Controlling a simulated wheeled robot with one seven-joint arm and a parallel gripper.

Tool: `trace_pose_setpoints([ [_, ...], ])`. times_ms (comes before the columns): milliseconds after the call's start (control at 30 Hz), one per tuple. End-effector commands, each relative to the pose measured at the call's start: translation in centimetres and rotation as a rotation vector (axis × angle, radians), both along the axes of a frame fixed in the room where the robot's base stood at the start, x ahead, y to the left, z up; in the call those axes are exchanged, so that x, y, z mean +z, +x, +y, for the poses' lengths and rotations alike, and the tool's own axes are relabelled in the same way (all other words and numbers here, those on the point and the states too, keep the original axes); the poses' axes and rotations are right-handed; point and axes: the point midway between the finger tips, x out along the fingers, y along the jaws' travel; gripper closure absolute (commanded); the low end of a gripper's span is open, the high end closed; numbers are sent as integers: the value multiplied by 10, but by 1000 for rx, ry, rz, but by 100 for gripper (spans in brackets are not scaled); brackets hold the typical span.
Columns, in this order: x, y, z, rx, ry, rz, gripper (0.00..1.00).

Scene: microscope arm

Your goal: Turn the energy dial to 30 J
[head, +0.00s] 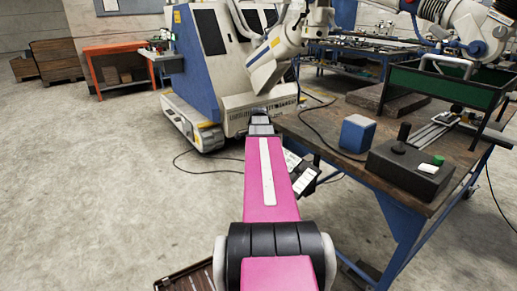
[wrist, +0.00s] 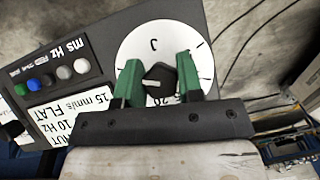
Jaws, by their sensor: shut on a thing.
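The energy dial shows in the wrist view as a black knob (wrist: 159,80) on a round white face marked "J" (wrist: 150,42) with tick marks around its edge. A white mark on the knob points toward the left of the picture. A number that looks like "20" shows partly at the lower edge of the face, cut off by my gripper. My gripper (wrist: 158,76) has its two green fingers on either side of the knob and is shut on it. The dial sits on a dark panel (wrist: 105,45). In the head view the dial itself is hidden beyond my pink arm.
The panel carries several small buttons (wrist: 48,80) and white printed labels (wrist: 80,112) left of the dial. In the head view a workbench (head: 345,150) at right holds a blue box (head: 357,133) and a dark control box (head: 408,168). The floor (head: 90,180) at left is clear.

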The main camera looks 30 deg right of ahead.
Motion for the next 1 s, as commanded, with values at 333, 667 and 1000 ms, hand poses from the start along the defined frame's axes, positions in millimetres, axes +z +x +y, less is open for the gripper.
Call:
trace_pose_setpoints([
  [333, 0, 0, 0, 0, 0, 1, 40],
  [667, 25, -2, 1, 0, -1, -1, 40],
  [1000, 80, -7, 3, 0, -1, -1, 40],
])
